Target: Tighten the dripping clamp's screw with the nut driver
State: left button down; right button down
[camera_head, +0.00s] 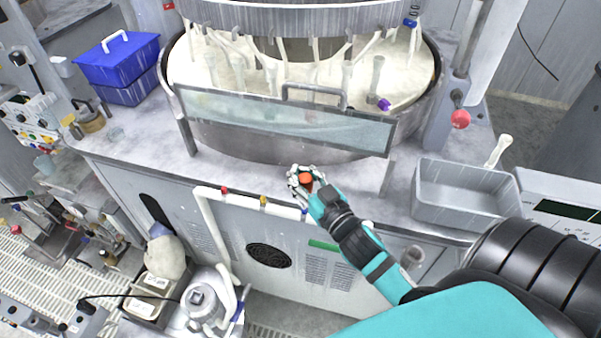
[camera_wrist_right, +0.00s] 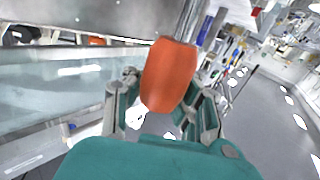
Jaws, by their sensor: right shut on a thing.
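My right gripper (camera_head: 304,182) is shut on the orange handle of the nut driver (camera_head: 306,179), just in front of the round platen tub. In the right wrist view the orange handle (camera_wrist_right: 168,75) stands between the fingers, with a grey metal shaft rising beyond it. The driver's tip is hidden. I cannot tell which clamp drips. My left gripper is not in view.
A clear splash guard (camera_head: 290,122) stands behind the gripper, before the tub (camera_head: 240,147). A grey tray (camera_head: 465,205) sits to the right on the bench. A blue box (camera_head: 117,60) is at the back left. The bench top left of the gripper is clear.

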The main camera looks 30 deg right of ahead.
jog(key=shift+f+b, duration=0.5)
jog(key=shift+f, duration=0.3)
dwell(0.4)
jog(key=shift+r, duration=0.1)
jog(key=shift+r+p, duration=0.3)
jog(key=shift+p, duration=0.3)
jog(key=shift+r, duration=0.1)
dwell(0.3)
jog(key=shift+p, duration=0.6)
dwell(0.9)
jog(key=shift+f, duration=0.45)
jog(key=shift+r, duration=0.1)
dwell(0.3)
jog(key=shift+r+p, duration=0.25)
jog(key=shift+p, duration=0.05)
